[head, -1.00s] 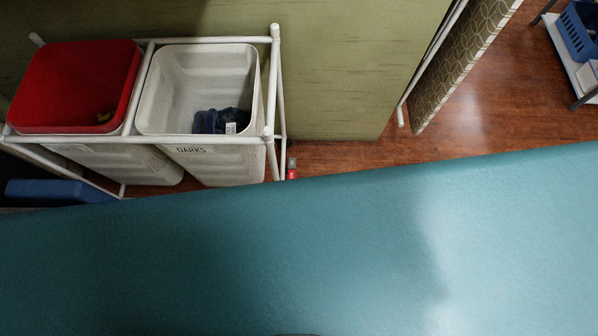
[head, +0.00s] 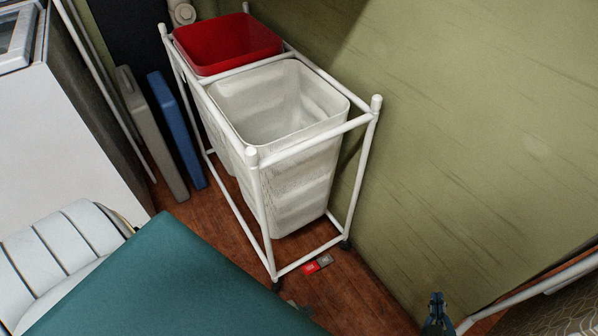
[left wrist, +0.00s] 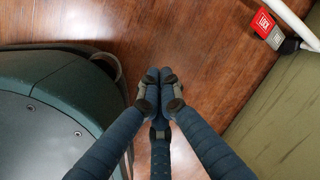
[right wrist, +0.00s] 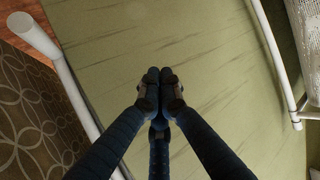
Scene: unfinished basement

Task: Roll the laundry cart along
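The laundry cart is a white tube frame (head: 258,215) on small casters, in the middle of the head view. It holds a red bin (head: 228,44) at the far end and a white bin (head: 290,100) at the near end. A red and grey pedal (head: 318,264) shows at its near foot; the left wrist view shows this pedal, with "LOCK" on the red part (left wrist: 264,24). My right gripper (head: 437,300) is low at the right, apart from the cart; its fingertips meet, empty, in the right wrist view (right wrist: 158,76). My left gripper (left wrist: 158,76) is shut and empty above the floor.
A green wall-like panel (head: 470,120) stands right of the cart. A patterned screen (right wrist: 35,120) with a white tube is at lower right. Folded blue (head: 180,130) and grey (head: 150,130) panels and a white appliance (head: 60,150) stand left. Wooden floor (head: 365,300) shows near the cart.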

